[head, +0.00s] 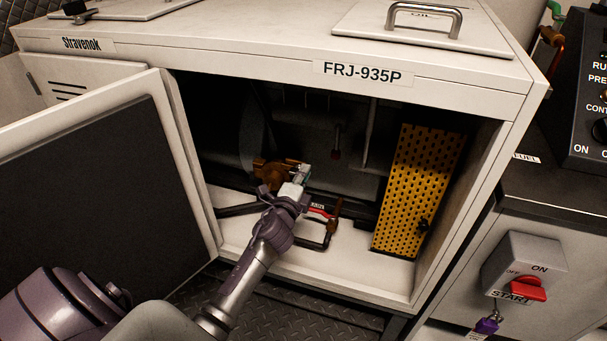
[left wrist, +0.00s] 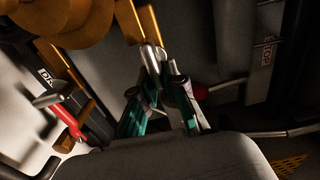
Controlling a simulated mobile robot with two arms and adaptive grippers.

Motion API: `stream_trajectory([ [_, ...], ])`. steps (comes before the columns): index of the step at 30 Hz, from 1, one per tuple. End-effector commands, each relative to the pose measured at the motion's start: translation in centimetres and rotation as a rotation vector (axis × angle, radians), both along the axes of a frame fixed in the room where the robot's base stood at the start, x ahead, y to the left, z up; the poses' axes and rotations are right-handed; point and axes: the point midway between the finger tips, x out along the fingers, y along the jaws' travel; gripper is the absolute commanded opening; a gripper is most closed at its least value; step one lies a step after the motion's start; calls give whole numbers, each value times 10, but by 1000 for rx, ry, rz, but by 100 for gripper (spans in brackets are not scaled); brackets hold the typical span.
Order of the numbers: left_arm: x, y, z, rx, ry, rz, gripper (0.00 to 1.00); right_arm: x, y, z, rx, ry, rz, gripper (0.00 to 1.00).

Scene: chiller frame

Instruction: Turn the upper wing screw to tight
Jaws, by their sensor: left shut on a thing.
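The upper wing screw (left wrist: 151,58) is a small silver piece below an orange-brown bracket in the left wrist view. My left gripper (left wrist: 162,78) has its teal-sided fingers closed together at it and appears shut on it. In the head view my left gripper (head: 302,175) reaches inside the open cabinet, beside an orange-brown fitting (head: 268,170). The gripper hides most of the screw there, and its exact angle cannot be told. My right gripper is in neither view.
The cabinet door (head: 90,175) stands open at left. A perforated yellow panel (head: 415,190) stands at right inside. A red lever (left wrist: 68,121) sits below and left of the gripper in the wrist view. The white cabinet floor (head: 345,258) is partly clear.

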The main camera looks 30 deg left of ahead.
Motion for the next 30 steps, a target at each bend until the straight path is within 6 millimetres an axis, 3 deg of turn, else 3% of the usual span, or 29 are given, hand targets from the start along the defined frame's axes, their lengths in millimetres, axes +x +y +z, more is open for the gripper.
stream_trajectory([
  [4, 0, -1, -1, 2, 1, -1, 0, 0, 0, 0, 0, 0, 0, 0],
  [5, 0, -1, -1, 1, 1, -1, 14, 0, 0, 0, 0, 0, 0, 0],
  [9, 0, 0, -1, 1, 1, -1, 36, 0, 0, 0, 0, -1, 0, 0],
  [20, -5, -1, -1, 0, 2, 0, 36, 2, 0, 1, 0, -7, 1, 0],
  [23, -16, -4, -2, -1, 3, -1, 36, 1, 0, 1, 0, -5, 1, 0],
  [30, -66, -16, -2, -3, 2, -1, 36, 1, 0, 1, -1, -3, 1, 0],
])
